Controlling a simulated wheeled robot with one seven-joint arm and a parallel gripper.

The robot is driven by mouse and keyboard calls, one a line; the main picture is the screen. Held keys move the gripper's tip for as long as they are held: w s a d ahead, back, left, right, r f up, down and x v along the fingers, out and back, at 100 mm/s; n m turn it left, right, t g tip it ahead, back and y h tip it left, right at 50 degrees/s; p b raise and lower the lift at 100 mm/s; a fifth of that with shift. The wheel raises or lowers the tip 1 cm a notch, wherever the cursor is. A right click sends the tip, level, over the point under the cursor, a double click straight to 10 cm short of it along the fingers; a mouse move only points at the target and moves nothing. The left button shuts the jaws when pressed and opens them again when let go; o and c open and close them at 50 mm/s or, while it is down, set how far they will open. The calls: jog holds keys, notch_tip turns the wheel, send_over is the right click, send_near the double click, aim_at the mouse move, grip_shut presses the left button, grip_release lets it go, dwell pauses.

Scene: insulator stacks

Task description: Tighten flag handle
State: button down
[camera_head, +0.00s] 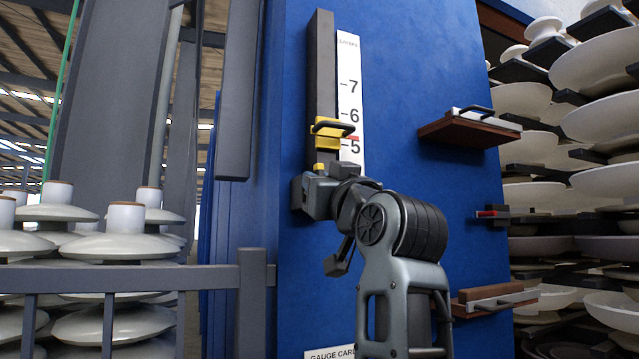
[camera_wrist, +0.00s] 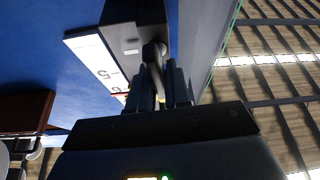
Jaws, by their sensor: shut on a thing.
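A dark upright rail (camera_head: 321,70) is on the blue panel beside a white numbered scale (camera_head: 349,90). A yellow slider (camera_head: 325,134) with a black handle (camera_head: 333,126) sits on the rail near the 5. In the wrist view, my gripper (camera_wrist: 161,78) is shut on a dark handle (camera_wrist: 153,50) that sticks out from a grey block (camera_wrist: 130,42) on the rail. In the head view my arm reaches the rail's lower end, below the slider. My wrist hides the grip there, and the handle's exact angle cannot be told.
Brown shelves (camera_head: 468,131) stick out of the blue panel (camera_head: 420,60) to the right. A red and dark fitting (camera_head: 493,214) lies between them. White insulator stacks (camera_head: 600,120) fill the right side, more stand at left behind a grey rail (camera_head: 130,278).

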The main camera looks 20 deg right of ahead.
jog(key=m+h, duration=0.2)
jog(key=m, duration=0.1)
jog(key=m+h, duration=0.1)
jog(key=m, duration=0.2)
jog(key=shift+m+h, duration=0.4)
jog(key=m+g+h, duration=0.1)
jog(key=m, duration=0.2)
jog(key=m+h+b, duration=0.1)
jog(key=m, duration=0.2)
jog(key=shift+d+f+g+h, duration=0.1)
jog(key=shift+d+g+h, duration=0.1)
jog(key=shift+g+h, duration=0.15)
jog(key=m+g, duration=0.1)
jog(key=m, duration=0.2)
jog(key=m+g+h, duration=0.1)
jog(key=m, duration=0.2)
jog(key=shift+d+f+m+g+b, duration=0.1)
jog(key=shift+f+m+g+b, duration=0.05)
jog(key=shift+m+g+b, duration=0.15)
jog(key=m, duration=0.2)
jog(key=m+g, duration=0.1)
jog(key=m, duration=0.1)
jog(key=shift+d+f+g, duration=0.1)
jog(key=shift+f+g, duration=0.05)
jog(key=shift+g, duration=0.1)
jog(key=c, duration=1.2)
grip_release()
jog(key=shift+o, duration=0.2)
